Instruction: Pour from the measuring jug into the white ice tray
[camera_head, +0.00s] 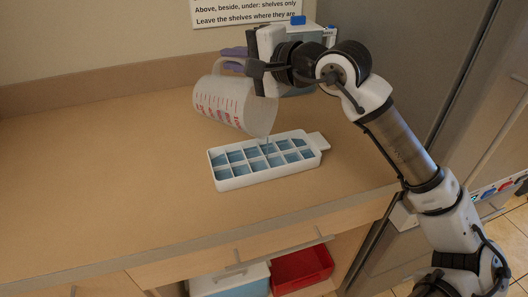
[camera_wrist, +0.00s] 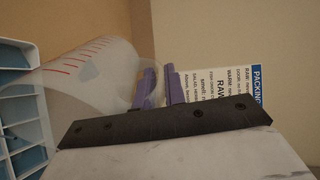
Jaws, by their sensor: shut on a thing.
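The clear measuring jug (camera_head: 228,103) with red markings is tilted well over, its mouth low and to the right, just above the back edge of the white ice tray (camera_head: 216,184). A faint thin streak shows below its lip. The tray lies flat on the counter, and its compartments show blue liquid at seemingly uneven levels. My gripper (camera_head: 233,60), with purple fingers, is shut on the jug's handle. In the wrist view the jug (camera_wrist: 92,72) lies left of my fingers (camera_wrist: 159,78), with part of the tray (camera_wrist: 22,112) at the left edge. The jug's inside is mostly hidden.
The wooden counter (camera_head: 90,170) is clear to the left and in front of the tray. A wall sign (camera_head: 245,12) hangs behind. A grey fridge-like cabinet stands at the right. Below the counter, an open shelf holds a red bin (camera_head: 300,268) and a white-and-blue box (camera_head: 232,280).

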